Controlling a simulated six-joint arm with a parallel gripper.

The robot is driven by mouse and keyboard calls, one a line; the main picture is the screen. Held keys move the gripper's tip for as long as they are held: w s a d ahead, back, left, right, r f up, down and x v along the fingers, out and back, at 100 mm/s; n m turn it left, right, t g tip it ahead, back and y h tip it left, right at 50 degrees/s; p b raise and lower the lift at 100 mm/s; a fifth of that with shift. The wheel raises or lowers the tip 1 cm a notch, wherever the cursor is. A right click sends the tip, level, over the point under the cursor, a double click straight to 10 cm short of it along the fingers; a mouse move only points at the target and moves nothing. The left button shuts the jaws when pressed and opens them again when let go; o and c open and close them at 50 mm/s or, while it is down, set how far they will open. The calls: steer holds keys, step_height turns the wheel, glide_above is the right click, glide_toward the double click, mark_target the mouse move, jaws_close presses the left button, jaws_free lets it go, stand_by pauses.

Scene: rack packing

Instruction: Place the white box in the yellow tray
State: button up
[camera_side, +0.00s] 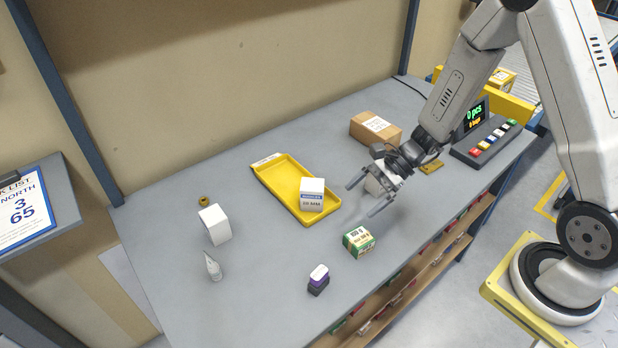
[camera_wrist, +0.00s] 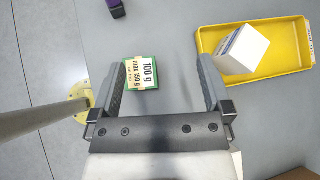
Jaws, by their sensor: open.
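A white box with a blue band and "20 MM" print (camera_side: 312,195) sits in the near right end of the yellow tray (camera_side: 275,184). In the wrist view, the white box (camera_wrist: 245,48) is tilted relative to the yellow tray's (camera_wrist: 290,70) sides. A second, plain white box (camera_side: 215,224) stands on the table left of the tray. My gripper (camera_side: 362,198) is open and empty, above the table to the right of the tray. In the wrist view, my gripper's fingers (camera_wrist: 161,70) are spread, with a green box showing between them.
The green box (camera_side: 358,241) lies on the table below my gripper. A brown carton (camera_side: 375,130) and a button panel (camera_side: 485,138) are behind.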

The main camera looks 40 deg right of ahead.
steer(key=s+d+r+n+h, duration=0.3)
steer(key=s+r+n+h, duration=0.4)
steer(key=n, duration=1.1)
steer(key=r+h, duration=0.1)
steer(key=h, duration=0.1)
steer(key=shift+s+r+n+h, duration=0.3)
steer(key=shift+s+r+h, duration=0.05)
steer(key=shift+s+h, duration=0.05)
